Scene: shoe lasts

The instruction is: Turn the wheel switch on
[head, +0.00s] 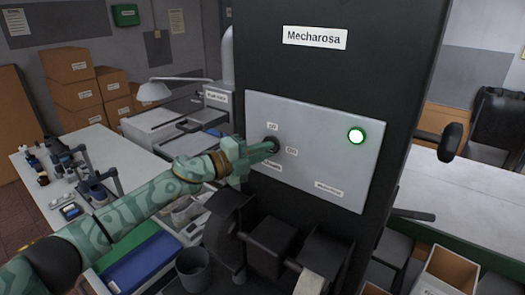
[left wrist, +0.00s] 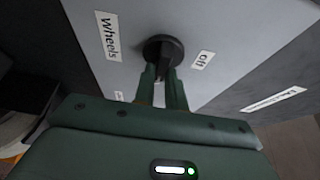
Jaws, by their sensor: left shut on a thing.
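The wheel switch is a dark round knob (head: 273,142) on the light grey panel (head: 325,112) of a black machine marked Mecharosa. In the left wrist view the knob (left wrist: 163,47) has a raised grip between my fingers. A label reading Wheels (left wrist: 107,35) and one reading off (left wrist: 203,60) are beside it; another small label is too partial to read. My left gripper (head: 270,147) reaches the knob from the left and is shut on it. It also shows in the left wrist view (left wrist: 163,72). The fingers hide part of the knob. My right gripper is not in view.
A green-ringed round light (head: 356,136) glows on the panel's right side. Black machine parts (head: 275,245) jut out below the panel. A white table (head: 95,165) with tools is at left, cardboard boxes (head: 75,85) behind it. A black lever knob (head: 450,142) sticks out at right.

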